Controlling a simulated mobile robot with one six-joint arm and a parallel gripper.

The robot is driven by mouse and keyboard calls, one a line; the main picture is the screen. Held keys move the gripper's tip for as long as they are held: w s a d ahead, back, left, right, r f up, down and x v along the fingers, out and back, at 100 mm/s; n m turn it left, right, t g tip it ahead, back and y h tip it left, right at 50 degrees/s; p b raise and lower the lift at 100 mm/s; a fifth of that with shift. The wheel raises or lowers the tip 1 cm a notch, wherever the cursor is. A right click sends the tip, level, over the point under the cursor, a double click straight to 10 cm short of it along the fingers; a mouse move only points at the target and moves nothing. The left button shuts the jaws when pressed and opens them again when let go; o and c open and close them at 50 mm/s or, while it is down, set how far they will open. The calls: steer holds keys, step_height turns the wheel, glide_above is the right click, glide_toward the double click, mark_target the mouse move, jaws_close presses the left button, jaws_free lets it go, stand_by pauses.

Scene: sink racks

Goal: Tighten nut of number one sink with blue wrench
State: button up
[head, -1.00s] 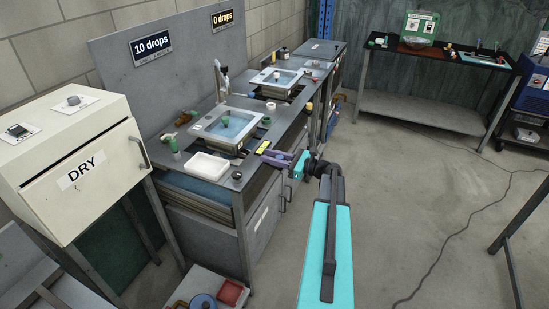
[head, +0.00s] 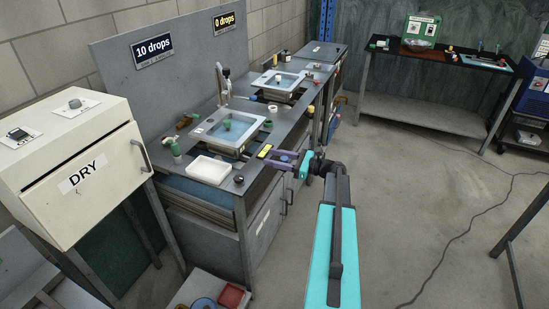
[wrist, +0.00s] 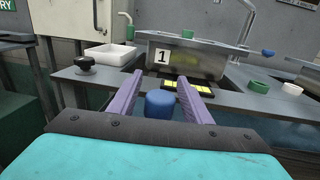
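My gripper (head: 270,157) has purple fingers, spread apart, at the front edge of the bench before the number one sink (head: 241,143). In the wrist view its fingertips (wrist: 159,80) point toward that sink, whose wall (wrist: 205,62) carries a "1" label. A blue cylinder (wrist: 160,104) stands between the fingers with a gap on each side; in the head view it is a small blue spot (head: 285,158). I cannot tell whether it is part of the blue wrench. A small blue piece (head: 251,98) lies near the second sink. The nut is not clearly visible.
A white tray (head: 209,169) and a black knob (head: 239,179) sit left of my gripper. A yellow-and-black item (head: 264,151) lies just beyond the fingertips. A second sink (head: 278,86) is farther along. The floor (head: 420,190) right of the bench is mostly clear.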

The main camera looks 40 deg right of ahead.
steer(key=shift+s, duration=0.1)
steer(key=b+v, duration=0.3)
steer(key=v, duration=1)
steer(key=shift+s+d, duration=0.25)
steer(key=shift+s, duration=0.1)
